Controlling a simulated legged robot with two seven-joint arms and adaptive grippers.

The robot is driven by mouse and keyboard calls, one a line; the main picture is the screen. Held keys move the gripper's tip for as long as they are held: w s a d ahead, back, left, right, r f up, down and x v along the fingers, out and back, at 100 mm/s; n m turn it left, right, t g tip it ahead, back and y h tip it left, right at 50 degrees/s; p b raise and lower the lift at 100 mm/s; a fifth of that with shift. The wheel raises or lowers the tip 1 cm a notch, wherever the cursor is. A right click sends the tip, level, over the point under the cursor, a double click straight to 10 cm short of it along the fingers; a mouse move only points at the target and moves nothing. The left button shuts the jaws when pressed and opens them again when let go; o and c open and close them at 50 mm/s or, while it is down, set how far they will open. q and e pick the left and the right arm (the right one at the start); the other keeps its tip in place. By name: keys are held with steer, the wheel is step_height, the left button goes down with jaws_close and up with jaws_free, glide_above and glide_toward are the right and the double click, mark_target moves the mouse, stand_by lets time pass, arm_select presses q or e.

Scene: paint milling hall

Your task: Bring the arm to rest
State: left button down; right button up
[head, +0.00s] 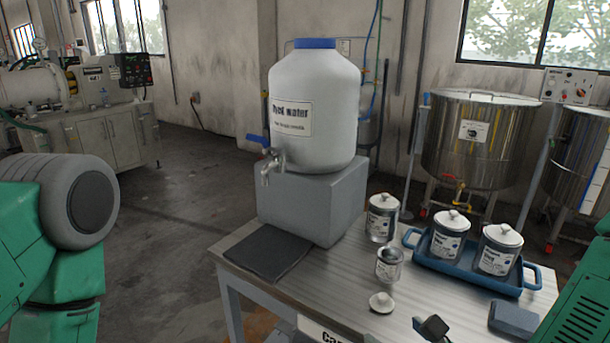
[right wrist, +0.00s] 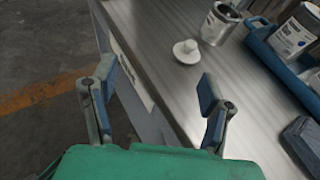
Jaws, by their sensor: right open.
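My right gripper (head: 430,329) shows only by a dark fingertip at the bottom of the head view, by the table's front edge. In the right wrist view its two fingers (right wrist: 158,86) stand wide apart with nothing between them, over the front edge of the table (right wrist: 165,25). My right arm (head: 578,305) comes in at the lower right. My left arm (head: 50,250) shows at the left edge of the head view; its gripper is out of view. An open small can (head: 389,265) stands on the table, with its white lid (head: 381,302) lying in front of it.
A large water jug (head: 313,95) with a tap stands on a grey block (head: 315,205) beside a dark mat (head: 262,256). A lidded can (head: 382,218) stands left of a blue tray (head: 470,273) holding two lidded cans. A dark blue-grey block (head: 514,319) lies at the right front.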

steer(key=s+d+f+n+g, duration=0.2)
steer(key=s+f+n+g, duration=0.4)
steer(key=s+f+n, duration=0.6)
steer(key=s+d+f+n+g+h, duration=0.4)
steer(key=s+d+f+n, duration=0.5)
steer(key=n, duration=1.1)
steer(key=shift+s+d+f+n+g+h, duration=0.2)
steer(key=shift+s+d+n+g+h, duration=0.15)
steer(key=shift+s+d+g, duration=0.65)
steer(key=shift+w+d, duration=0.15)
steer(key=shift+d, duration=0.1)
steer(key=shift+w+a, duration=0.1)
steer(key=shift+a, duration=0.05)
